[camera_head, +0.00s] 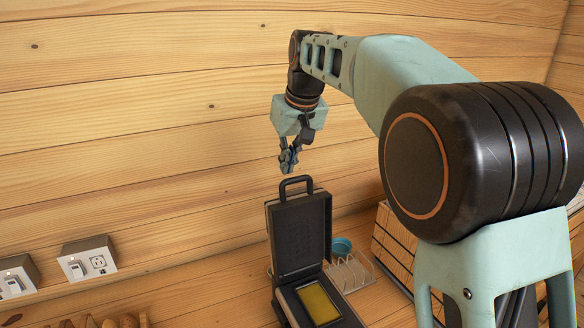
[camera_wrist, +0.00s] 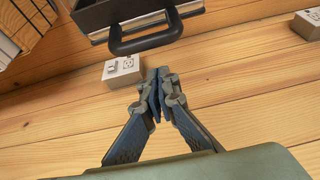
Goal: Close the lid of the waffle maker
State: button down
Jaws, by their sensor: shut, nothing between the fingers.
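The waffle maker (camera_head: 302,295) stands on the wooden counter with its dark lid (camera_head: 297,238) raised about upright. A yellow plate shows in its base. A black loop handle (camera_head: 296,182) sticks up from the lid's top edge. My gripper (camera_head: 288,170) is shut and empty, just above the handle and apart from it. In the wrist view my gripper (camera_wrist: 157,72) points toward the wooden wall, and the handle (camera_wrist: 146,42) and the edge of the lid (camera_wrist: 105,14) lie beyond its fingertips.
A wire rack (camera_head: 350,272) and a blue cup (camera_head: 342,246) stand right of the waffle maker. A wooden crate-like box (camera_head: 394,245) is farther right. Wall sockets (camera_head: 88,260) are at left. Round wooden items (camera_head: 105,322) lie at the bottom left. The wall is close behind.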

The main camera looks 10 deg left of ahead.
jog(key=shift+s+d, duration=0.85)
jog(key=shift+s, duration=0.25)
jog(key=shift+s, duration=0.1)
